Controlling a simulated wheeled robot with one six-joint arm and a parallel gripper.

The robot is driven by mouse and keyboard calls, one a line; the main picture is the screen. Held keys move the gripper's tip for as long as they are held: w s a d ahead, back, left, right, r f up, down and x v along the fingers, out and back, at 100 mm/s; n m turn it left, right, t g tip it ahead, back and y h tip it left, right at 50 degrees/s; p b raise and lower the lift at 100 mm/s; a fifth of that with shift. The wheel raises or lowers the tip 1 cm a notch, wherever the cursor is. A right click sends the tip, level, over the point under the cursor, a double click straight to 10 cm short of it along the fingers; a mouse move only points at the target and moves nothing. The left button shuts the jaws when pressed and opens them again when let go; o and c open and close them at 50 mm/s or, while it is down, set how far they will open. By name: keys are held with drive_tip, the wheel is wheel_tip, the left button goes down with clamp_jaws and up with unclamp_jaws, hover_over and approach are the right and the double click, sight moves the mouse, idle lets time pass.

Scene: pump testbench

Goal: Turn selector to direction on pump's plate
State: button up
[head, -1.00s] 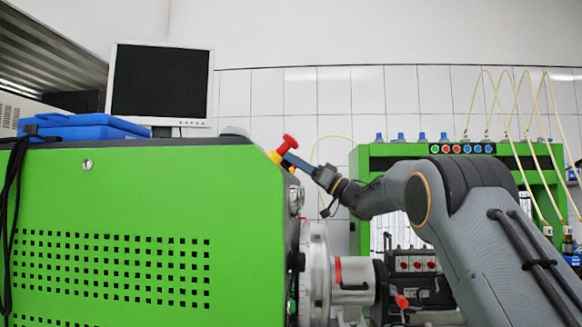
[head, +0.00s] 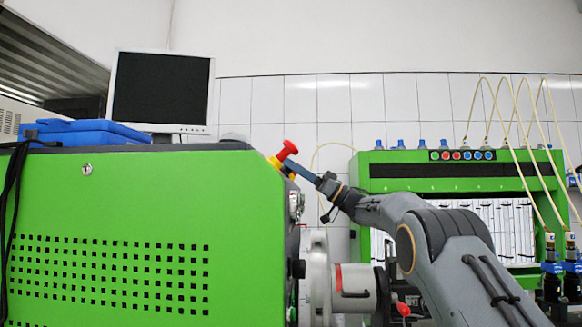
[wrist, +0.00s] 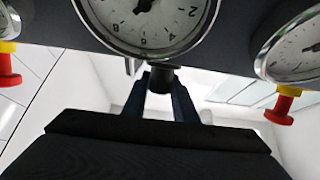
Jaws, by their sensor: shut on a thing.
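In the wrist view my gripper (wrist: 162,74) has its two blue fingers on either side of a small dark selector knob (wrist: 160,82), just below a round dial gauge (wrist: 150,15), and is shut on it. In the head view my gripper (head: 297,167) reaches the upper right edge of the green bench cabinet (head: 150,200), beside a red button (head: 287,149) on a yellow base. The knob is hidden there. The selector's markings and its pointing direction cannot be made out. Lettering on a pump's plate is not readable in either view.
Red buttons with yellow bases (wrist: 8,65) and (wrist: 283,103) flank the panel in the wrist view. A second gauge (wrist: 297,45) is at right. A monitor (head: 160,88) and blue cases (head: 80,132) sit on the cabinet. A green rack (head: 460,172) with hoses stands behind my arm.

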drive_tip(key=o, duration=1)
drive_tip(key=shift+o, duration=0.2)
drive_tip(key=b+v, duration=0.2)
drive_tip(key=v, duration=0.5)
drive_tip(key=shift+d+f, duration=0.2)
drive_tip(key=shift+d, duration=0.15)
